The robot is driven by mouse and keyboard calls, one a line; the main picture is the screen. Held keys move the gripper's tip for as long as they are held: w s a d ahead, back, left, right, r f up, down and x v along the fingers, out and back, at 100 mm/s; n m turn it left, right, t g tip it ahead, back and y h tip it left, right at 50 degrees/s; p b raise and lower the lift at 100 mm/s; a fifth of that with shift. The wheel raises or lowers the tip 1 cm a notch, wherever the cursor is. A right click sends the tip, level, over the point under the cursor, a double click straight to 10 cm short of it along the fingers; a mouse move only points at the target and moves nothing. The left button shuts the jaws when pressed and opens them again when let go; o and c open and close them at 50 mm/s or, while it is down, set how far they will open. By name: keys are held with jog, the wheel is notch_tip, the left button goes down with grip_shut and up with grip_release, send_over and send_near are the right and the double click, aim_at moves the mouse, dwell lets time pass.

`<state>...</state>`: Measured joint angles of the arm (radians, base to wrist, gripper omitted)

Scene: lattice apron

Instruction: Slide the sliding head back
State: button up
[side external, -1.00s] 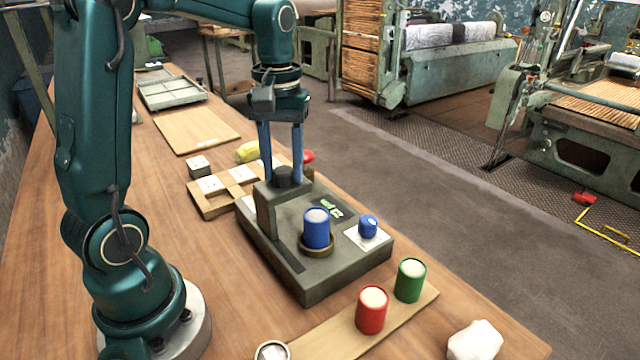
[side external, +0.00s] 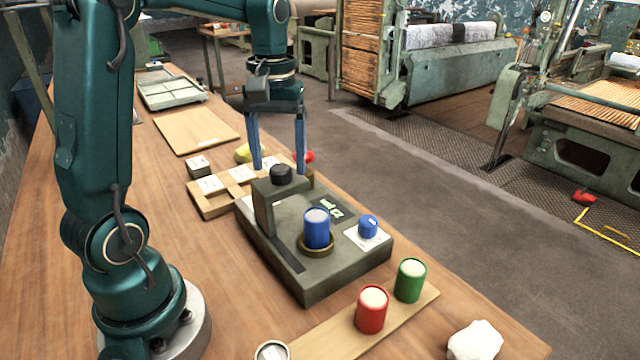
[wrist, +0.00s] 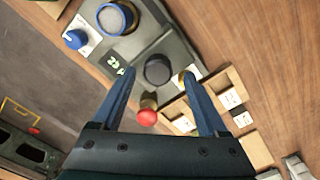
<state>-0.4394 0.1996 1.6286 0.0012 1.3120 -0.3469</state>
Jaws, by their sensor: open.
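The sliding head (side external: 264,205) is a grey upright block with an arm over the grey-green machine (side external: 325,278). A black knob (side external: 281,174) tops it and shows in the wrist view (wrist: 158,70). The head is at the machine's far end, with a dark slot (side external: 287,254) running forward from its foot. My gripper (side external: 278,170) is open and empty above the head. Its blue fingers stand wide apart on either side of the knob, with gaps visible in the wrist view (wrist: 157,75).
A blue cylinder (side external: 317,230) stands in a ring on the machine, beside a blue dial (side external: 368,226) and a small display. Red (side external: 372,310) and green (side external: 411,281) cylinders stand on a board in front. A wooden frame with pale tiles (side external: 209,184) and a red knob (wrist: 147,117) lie behind.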

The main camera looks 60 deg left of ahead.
jog(key=shift+r, duration=2.15)
jog(key=shift+d+r, duration=0.15)
jog(key=shift+d, duration=0.05)
jog(key=s+d+r+m+t, duration=0.2)
jog(key=s+d+m+t, duration=0.15)
jog(key=s+d, duration=0.35)
jog(key=s+d+f+m+t, duration=0.2)
jog(key=d+f+m, duration=0.2)
jog(key=f+m, duration=0.1)
jog(key=shift+s+f, duration=0.25)
jog(key=shift+f, duration=0.3)
